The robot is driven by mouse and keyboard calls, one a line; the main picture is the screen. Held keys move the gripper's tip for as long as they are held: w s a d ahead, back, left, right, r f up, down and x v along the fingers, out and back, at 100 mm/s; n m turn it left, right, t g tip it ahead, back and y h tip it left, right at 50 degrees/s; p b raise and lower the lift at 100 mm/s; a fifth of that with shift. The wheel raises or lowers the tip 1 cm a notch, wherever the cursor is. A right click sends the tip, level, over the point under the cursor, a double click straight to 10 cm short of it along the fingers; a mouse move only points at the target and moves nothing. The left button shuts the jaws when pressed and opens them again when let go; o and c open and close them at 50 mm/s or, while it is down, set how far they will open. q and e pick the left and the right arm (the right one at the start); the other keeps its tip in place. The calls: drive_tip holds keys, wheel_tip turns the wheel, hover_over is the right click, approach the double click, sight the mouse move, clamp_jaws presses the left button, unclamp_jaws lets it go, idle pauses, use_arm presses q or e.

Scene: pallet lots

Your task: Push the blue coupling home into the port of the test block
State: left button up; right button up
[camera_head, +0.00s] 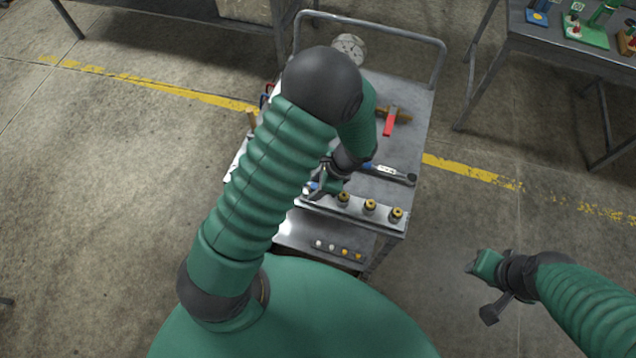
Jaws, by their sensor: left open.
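The test block (355,213) is a long metal bar along the near edge of the cart top, with several brass-topped fittings standing on it. My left gripper (318,189) is open over its left end, jaws pointing down. A small blue piece (312,187), which looks like the blue coupling, shows at the jaws. My gripper and forearm partly hide it, so I cannot tell how it sits against the port. My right gripper (484,290) is over bare floor right of the cart, apart from everything; its jaw opening is unclear.
The grey cart (415,110) also carries a wrench (395,174), a red-and-brown hammer-like tool (390,121) and a round gauge (349,46). A lower shelf (300,230) holds small fittings. A bench (560,40) stands at the upper right. The floor right of the cart is clear.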

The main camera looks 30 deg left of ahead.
use_arm(q)
drive_tip(key=v, duration=1.6)
drive_tip(key=shift+r, duration=0.35)
drive_tip(key=shift+w+d, duration=0.1)
drive_tip(key=shift+d, duration=0.05)
